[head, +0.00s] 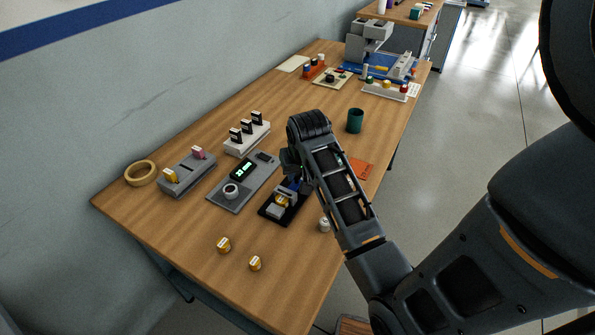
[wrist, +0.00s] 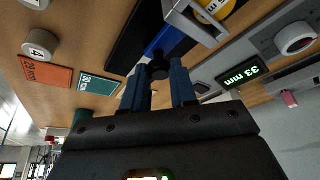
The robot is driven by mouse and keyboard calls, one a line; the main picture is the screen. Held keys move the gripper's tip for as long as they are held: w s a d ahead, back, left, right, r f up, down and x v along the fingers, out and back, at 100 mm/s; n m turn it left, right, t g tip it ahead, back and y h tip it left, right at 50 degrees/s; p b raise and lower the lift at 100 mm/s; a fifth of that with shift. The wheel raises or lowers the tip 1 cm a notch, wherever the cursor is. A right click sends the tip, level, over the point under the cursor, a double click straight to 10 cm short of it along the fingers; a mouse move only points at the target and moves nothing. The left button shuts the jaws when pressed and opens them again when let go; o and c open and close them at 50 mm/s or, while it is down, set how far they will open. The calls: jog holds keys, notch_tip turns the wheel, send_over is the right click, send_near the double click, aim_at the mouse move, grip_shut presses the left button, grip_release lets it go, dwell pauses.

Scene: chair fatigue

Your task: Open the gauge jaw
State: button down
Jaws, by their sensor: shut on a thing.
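The gauge (head: 270,214) lies on the table on a black base, with a blue slide, grey jaw parts and a yellow piece at its near end. In the wrist view I see its blue slide (wrist: 168,40), a grey jaw part (wrist: 186,22) and the yellow piece (wrist: 216,8). My gripper (wrist: 158,88) has its two blue-grey fingers on either side of a black knob (wrist: 158,69) at the end of the slide, and is shut on it. In the head view my gripper (head: 295,178) is over the far end of the gauge, its fingertips mostly hidden by my arm.
A grey readout unit (head: 228,198) stands left of the gauge; its display (wrist: 241,77) reads 33 mm. An orange card (wrist: 46,75), a teal card (wrist: 98,84) and a white numbered cylinder (wrist: 41,45) lie on the other side. A green cup (head: 355,121) stands behind.

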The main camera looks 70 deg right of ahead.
jog(key=shift+s+d, duration=0.25)
jog(key=shift+d, duration=0.65)
jog(key=shift+s+d, duration=0.2)
jog(key=shift+d, duration=0.65)
jog(key=c, duration=0.9)
grip_release()
jog(key=shift+r, duration=0.1)
jog(key=v, duration=0.7)
jog(key=shift+a+r+b, duration=0.15)
jog(key=shift+r+b, duration=0.15)
